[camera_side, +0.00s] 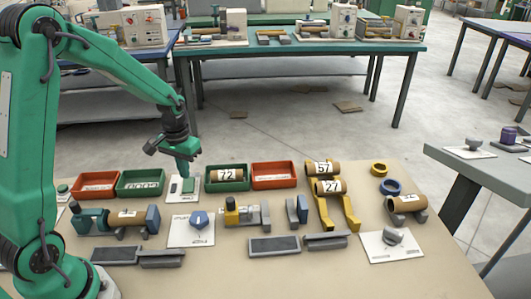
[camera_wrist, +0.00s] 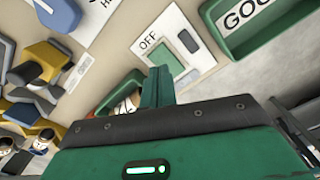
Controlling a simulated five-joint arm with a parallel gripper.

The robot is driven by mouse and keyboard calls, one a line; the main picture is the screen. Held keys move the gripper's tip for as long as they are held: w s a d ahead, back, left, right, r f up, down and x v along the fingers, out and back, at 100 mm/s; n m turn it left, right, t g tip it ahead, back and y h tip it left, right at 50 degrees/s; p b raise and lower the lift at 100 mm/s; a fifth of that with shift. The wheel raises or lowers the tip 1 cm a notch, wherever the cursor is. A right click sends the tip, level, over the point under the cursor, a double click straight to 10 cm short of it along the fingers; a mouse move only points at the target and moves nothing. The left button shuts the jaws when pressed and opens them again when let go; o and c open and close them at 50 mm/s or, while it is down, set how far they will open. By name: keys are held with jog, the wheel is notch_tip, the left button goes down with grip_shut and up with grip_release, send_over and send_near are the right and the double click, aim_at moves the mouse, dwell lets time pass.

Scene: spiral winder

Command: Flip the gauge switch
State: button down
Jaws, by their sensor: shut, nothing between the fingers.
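The switch plate (camera_side: 175,193) is a small white panel with a green part, lying flat between two green bins. In the wrist view the plate (camera_wrist: 148,40) carries the word OFF, a green rectangle and a small dark toggle (camera_wrist: 188,41). My gripper (camera_side: 186,174) is shut and empty, pointing down at the far end of the plate. In the wrist view its closed fingertips (camera_wrist: 158,72) are just beside the plate's near edge, below the green rectangle. I cannot tell whether they touch the plate. In the side view the fingers hide part of the switch.
A green bin (camera_side: 140,193) labelled GOOD is left of the plate; another green bin (camera_side: 227,187) holding roll 72 is right. Red bins (camera_side: 97,196) flank them.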

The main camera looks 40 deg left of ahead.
notch_tip(320, 180, up, 3)
jog(key=shift+f, duration=0.1)
dwell(0.4)
notch_tip(320, 180, up, 11)
jog(key=m+t, duration=0.1)
jog(key=t, duration=0.2)
send_over(188, 190)
jog(key=s+d, duration=0.5)
jog(key=s, duration=0.1)
jog(key=s+d+r+m+t, duration=0.2)
jog(key=s+d+r, duration=0.3)
jog(key=s, duration=0.5)
jog(key=shift+t, duration=0.3)
dwell(0.4)
